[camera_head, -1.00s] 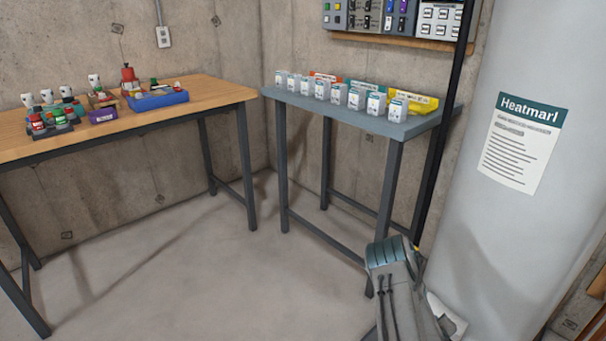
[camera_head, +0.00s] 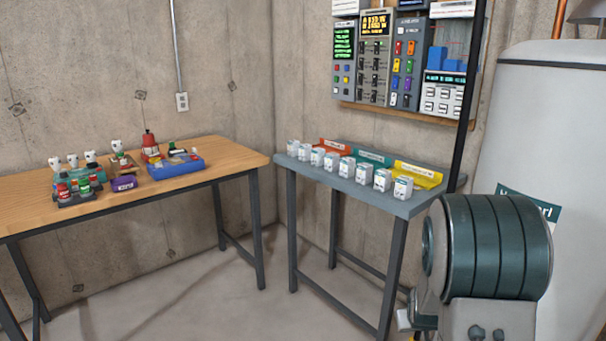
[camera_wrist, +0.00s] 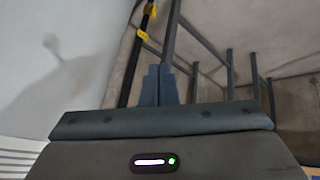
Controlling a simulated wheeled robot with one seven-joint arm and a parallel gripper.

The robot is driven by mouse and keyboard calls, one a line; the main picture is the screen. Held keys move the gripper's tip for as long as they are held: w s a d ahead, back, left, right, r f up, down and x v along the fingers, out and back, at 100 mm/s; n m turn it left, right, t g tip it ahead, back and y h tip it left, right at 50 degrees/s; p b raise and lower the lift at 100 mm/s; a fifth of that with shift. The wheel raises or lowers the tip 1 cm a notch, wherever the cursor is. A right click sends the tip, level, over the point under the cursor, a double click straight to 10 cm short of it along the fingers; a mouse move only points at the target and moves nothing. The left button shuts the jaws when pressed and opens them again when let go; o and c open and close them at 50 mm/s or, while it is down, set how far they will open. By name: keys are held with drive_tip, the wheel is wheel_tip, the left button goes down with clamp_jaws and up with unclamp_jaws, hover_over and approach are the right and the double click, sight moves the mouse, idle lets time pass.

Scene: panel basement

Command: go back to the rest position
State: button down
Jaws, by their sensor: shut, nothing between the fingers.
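My gripper (camera_wrist: 159,84) shows in the wrist view with its two dark fingers pressed together. It is shut and empty, with nothing held between the fingers. In the head view my arm stands at the lower right, in front of the grey table and the white tank. The gripper's fingers cannot be made out in the head view.
A grey table (camera_head: 408,208) holds a row of small white boxes and coloured trays. A wooden bench (camera_head: 238,161) at left bears a blue tray (camera_head: 176,168) and small parts. A control panel (camera_head: 394,62) hangs above. A white tank (camera_head: 535,120) stands right. Floor between is clear.

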drive_tip(key=s+a+r+g+y+p, duration=0.1)
drive_tip(key=s+a+r+p, duration=0.3)
drive_tip(key=s+r, duration=0.8)
drive_tip(key=s+a+r+g+y+p, duration=0.1)
drive_tip(key=s+a+r+g+p, duration=0.1)
drive_tip(key=s+a+r+p, duration=0.3)
drive_tip(key=s+a+r, duration=0.4)
drive_tip(key=s+r, duration=0.3)
drive_tip(key=r, duration=0.1)
drive_tip(key=shift+s+a+r+g+y, duration=0.15)
drive_tip(key=shift+s+a+g+y, duration=0.05)
drive_tip(key=shift+a+g+y, duration=0.1)
drive_tip(key=shift+d, duration=0.1)
